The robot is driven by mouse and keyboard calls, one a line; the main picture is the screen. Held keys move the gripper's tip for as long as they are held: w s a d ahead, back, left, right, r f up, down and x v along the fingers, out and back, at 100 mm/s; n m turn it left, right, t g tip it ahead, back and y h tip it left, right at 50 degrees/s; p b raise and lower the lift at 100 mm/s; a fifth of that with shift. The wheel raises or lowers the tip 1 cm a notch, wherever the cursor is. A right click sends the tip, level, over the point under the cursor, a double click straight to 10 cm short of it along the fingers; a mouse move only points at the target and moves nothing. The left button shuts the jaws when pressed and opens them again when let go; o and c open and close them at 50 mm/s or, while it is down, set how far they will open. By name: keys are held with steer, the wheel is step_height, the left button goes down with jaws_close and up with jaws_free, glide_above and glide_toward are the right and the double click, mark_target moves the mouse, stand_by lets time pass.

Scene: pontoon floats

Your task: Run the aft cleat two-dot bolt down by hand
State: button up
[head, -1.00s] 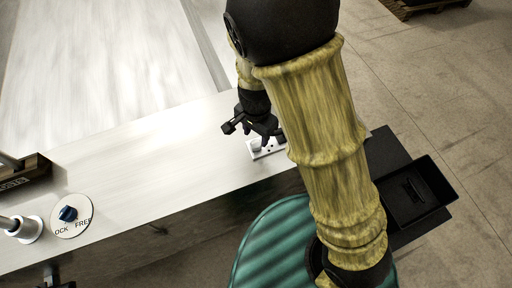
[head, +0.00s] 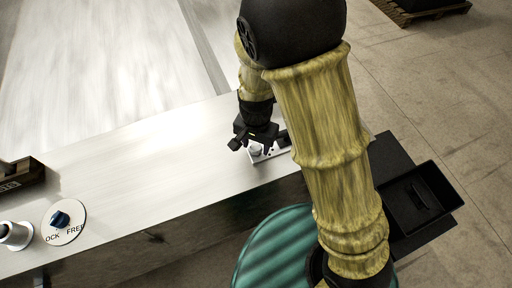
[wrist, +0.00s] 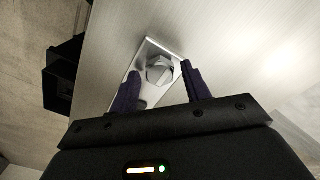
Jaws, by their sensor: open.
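A small pale metal plate (head: 283,153) lies on the bench's brushed top, partly covered by my gripper (head: 254,146) in the head view. In the wrist view the plate (wrist: 149,45) carries a grey bolt with a faceted head (wrist: 159,70). My gripper (wrist: 160,71) is open, with one dark finger on each side of the bolt head. The right finger is close beside it; I cannot tell whether it touches. The lower part of the plate is hidden behind the gripper body. I cannot clearly read dot marks on the plate.
A blue knob on a round white LOCK/FREE dial (head: 63,222) and a metal cylinder (head: 15,235) sit at the bench's left. A brown labelled box (head: 22,177) stands behind them. A black open tray (head: 419,198) is at right. The bench top between is clear.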

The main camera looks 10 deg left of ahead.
steer(key=n, duration=0.6)
steer(key=shift+n+b, duration=0.3)
steer(key=shift+b, duration=0.05)
steer(key=n, duration=0.2)
steer(key=shift+w+n, duration=0.1)
steer(key=shift+n, duration=0.2)
